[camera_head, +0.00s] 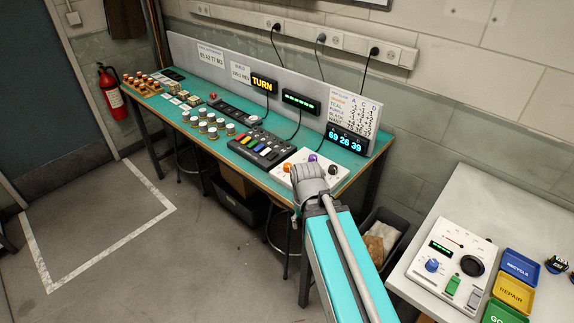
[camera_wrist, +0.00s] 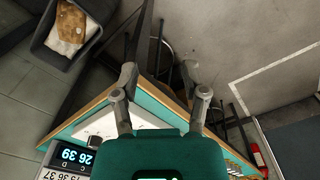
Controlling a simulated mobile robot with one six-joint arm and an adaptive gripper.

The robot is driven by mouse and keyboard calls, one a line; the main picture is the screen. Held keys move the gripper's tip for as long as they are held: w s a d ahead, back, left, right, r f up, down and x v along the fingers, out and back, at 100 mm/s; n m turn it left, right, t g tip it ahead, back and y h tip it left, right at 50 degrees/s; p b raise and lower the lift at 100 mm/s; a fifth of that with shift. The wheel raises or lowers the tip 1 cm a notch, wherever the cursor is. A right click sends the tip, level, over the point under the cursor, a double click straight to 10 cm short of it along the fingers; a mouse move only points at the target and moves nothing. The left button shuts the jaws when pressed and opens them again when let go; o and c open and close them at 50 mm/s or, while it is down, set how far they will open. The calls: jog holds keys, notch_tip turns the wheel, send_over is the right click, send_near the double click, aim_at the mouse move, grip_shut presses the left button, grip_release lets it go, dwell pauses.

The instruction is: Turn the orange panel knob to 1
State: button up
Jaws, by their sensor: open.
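The orange knob (camera_head: 288,167) shows at the left of a white knob panel (camera_head: 282,179) at the right end of the teal bench, in the head view. A purple knob (camera_head: 312,157) and a black knob (camera_head: 333,170) are on the same panel. My gripper (camera_head: 309,176) appears in front of the panel and hides part of it. In the wrist view my gripper (camera_wrist: 160,85) is open and empty, its two fingers well apart. The white panel shows partly behind the left finger there; the orange knob cannot be made out. The orange knob's setting is too small to read.
A blue-digit display (camera_head: 350,139) and a printed card (camera_head: 353,110) stand behind the panel. A box with coloured keys (camera_head: 262,147) is to its left. A grey bin (camera_head: 383,237) is on the floor at right. A white table (camera_head: 480,200) carries a meter box and trays.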

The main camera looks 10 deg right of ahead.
jog(key=o, duration=0.4)
jog(key=shift+w, duration=0.15)
jog(key=shift+c, duration=0.2)
jog(key=w+r+n+p, duration=0.1)
jog(key=w, duration=0.1)
jog(key=w+d+r+p, duration=0.1)
jog(key=w, duration=0.1)
jog(key=w+r+n+p, duration=0.1)
jog(key=w, duration=0.1)
jog(key=shift+w+d+n, duration=0.3)
jog(key=shift+w+d, duration=0.05)
jog(key=shift+w, duration=0.05)
notch_tip(320, 180, up, 8)
jog(key=n+p, duration=0.8)
jog(key=n, duration=0.1)
send_over(288, 165)
jog(key=shift+f, duration=0.15)
notch_tip(288, 165, down, 14)
jog(key=b, duration=1.3)
jog(key=shift+r+b, duration=0.25)
jog(key=shift+b, duration=0.1)
